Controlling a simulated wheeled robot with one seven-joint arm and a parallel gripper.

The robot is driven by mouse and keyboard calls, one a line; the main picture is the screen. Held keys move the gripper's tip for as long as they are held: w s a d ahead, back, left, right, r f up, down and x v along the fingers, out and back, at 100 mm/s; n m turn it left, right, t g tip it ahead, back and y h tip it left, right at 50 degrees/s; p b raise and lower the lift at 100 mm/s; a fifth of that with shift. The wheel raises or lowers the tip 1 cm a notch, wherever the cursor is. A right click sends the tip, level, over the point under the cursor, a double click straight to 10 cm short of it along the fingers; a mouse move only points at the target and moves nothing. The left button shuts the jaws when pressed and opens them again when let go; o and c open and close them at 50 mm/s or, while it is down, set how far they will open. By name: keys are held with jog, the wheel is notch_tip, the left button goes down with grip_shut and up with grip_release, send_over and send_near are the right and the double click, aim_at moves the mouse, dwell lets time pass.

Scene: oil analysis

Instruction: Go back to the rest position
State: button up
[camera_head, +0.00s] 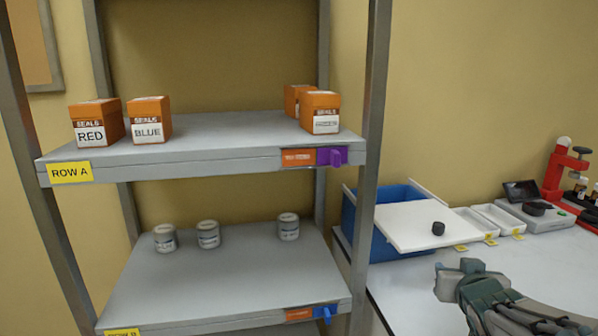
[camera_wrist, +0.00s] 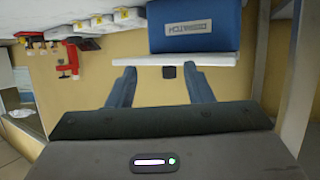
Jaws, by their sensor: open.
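My gripper (camera_wrist: 160,73) is open. Its two blue-grey fingers stand apart in the wrist view with nothing held between them. In the head view, my gripper (camera_head: 462,280) is at the lower right, over the white table, and its fingertips cannot be made out there. A blue box (camera_wrist: 194,28) with a label lies beyond the fingers in the wrist view, which looks upside down. Its white lid or board (camera_head: 405,222) bears a small black knob (camera_head: 438,228).
A grey shelf rack (camera_head: 220,140) stands at left, with orange boxes (camera_head: 150,118) above and grey cans (camera_head: 208,234) below. Its post (camera_head: 372,130) is near the blue box. White trays (camera_head: 475,222), a device (camera_head: 540,212) and a red stand (camera_head: 560,170) lie at right.

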jog(key=s+a+f+n+g+y+p, duration=0.2)
jog(key=s+a+g+p, duration=0.4)
jog(key=s+a+g, duration=0.4)
jog(key=s+a+y, duration=0.1)
jog(key=s+a, duration=0.4)
jog(key=a, duration=0.1)
jog(key=shift+s+g+y, duration=0.25)
jog(key=shift+g+y, duration=0.05)
jog(key=shift+d, duration=0.1)
jog(key=shift+c, duration=1.2)
jog(key=shift+s, duration=0.1)
